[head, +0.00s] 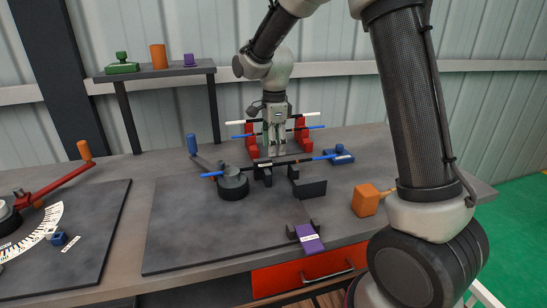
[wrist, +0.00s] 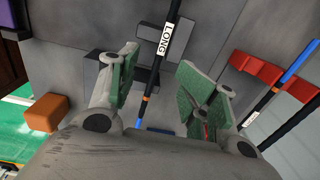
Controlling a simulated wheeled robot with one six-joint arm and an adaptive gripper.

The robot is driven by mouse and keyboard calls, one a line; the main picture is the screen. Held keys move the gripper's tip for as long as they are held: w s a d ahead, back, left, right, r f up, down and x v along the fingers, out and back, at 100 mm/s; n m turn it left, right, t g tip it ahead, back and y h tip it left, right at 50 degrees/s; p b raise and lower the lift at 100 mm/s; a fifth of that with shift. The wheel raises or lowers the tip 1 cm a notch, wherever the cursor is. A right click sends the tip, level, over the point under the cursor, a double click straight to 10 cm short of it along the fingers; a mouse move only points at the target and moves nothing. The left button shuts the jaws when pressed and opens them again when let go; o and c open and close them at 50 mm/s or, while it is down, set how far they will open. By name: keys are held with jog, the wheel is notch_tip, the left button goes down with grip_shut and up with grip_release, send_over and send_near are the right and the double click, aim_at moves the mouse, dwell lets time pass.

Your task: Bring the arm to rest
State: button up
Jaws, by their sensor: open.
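My gripper (head: 275,140) points down over the back of the bench, in front of the red rack. In the wrist view my gripper (wrist: 157,62) has its two green-padded fingers spread wide, with nothing held between them. A black and blue rod labelled LONG (wrist: 166,40) shows beyond the gap between the fingers. My arm runs from the upper right down to the gripper.
A red rack (head: 305,136) holds white and blue rods. A blue clamp-like part (head: 340,155), an orange block (head: 366,201) and a purple part (head: 309,240) are to the right and front. A red lever (head: 52,184) stands at left. A shelf (head: 150,73) is behind.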

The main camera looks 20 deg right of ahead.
notch_tip(320, 180, up, 6)
jog(key=s+d+r+n+t, duration=0.1)
jog(key=s+d+n, duration=0.4)
jog(key=s, duration=0.5)
jog(key=s+d+r+n+t, duration=0.1)
jog(key=s+d+r+n, duration=0.2)
jog(key=s, duration=0.7)
jog(key=s+d+r+n+t, duration=0.2)
jog(key=s+d+n, duration=0.4)
jog(key=s+n, duration=0.3)
jog(key=shift+s+d+r+n, duration=0.3)
jog(key=shift+s+d+n, duration=0.1)
jog(key=shift+n, duration=0.1)
